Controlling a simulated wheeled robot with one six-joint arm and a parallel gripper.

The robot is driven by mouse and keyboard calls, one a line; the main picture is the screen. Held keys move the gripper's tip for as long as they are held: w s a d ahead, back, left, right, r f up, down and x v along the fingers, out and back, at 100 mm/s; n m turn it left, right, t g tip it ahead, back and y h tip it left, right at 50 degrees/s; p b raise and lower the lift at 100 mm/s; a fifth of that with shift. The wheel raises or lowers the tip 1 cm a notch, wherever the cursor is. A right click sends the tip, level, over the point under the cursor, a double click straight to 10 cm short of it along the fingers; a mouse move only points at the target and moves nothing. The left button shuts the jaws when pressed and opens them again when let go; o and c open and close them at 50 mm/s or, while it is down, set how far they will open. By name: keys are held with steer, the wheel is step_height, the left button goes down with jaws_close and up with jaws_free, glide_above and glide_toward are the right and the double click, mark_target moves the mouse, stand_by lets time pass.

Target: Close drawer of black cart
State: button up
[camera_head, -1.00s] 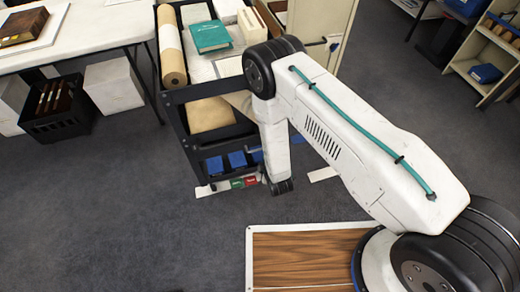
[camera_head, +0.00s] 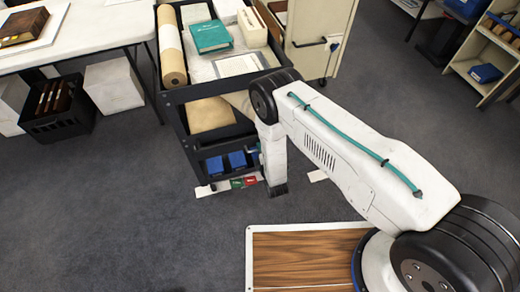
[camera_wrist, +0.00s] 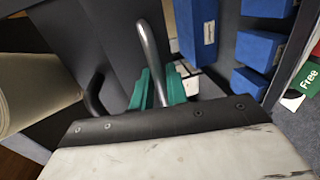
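The black cart (camera_head: 177,125) stands at the centre back in the head view. Its drawer, holding a tan folder (camera_head: 210,113), shows below the top tray and appears pulled out. My forearm hangs down at the cart's right front corner; my gripper's fingers are hidden there. In the wrist view, a curved metal handle (camera_wrist: 147,45) rises in front of a dark panel (camera_wrist: 95,35). Teal pads of my gripper (camera_wrist: 157,88) appear on both sides of this bar. Whether they touch it is unclear, and the dark wrist edge hides the lower part.
Blue boxes (camera_head: 215,165) sit on the cart's low shelf. A paper roll (camera_head: 171,50) and a green book (camera_head: 210,36) lie on top. A cream cabinet (camera_head: 318,35) stands behind right. A white table (camera_head: 100,25) is at left.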

steer(key=shift+w, duration=0.1)
jaws_close()
steer(key=x, duration=0.3)
steer(key=shift+w+r, duration=0.1)
steer(key=shift+r, duration=0.25)
steer(key=shift+a, duration=0.1)
jaws_free()
steer(key=shift+w, duration=0.1)
steer(key=v, duration=0.8)
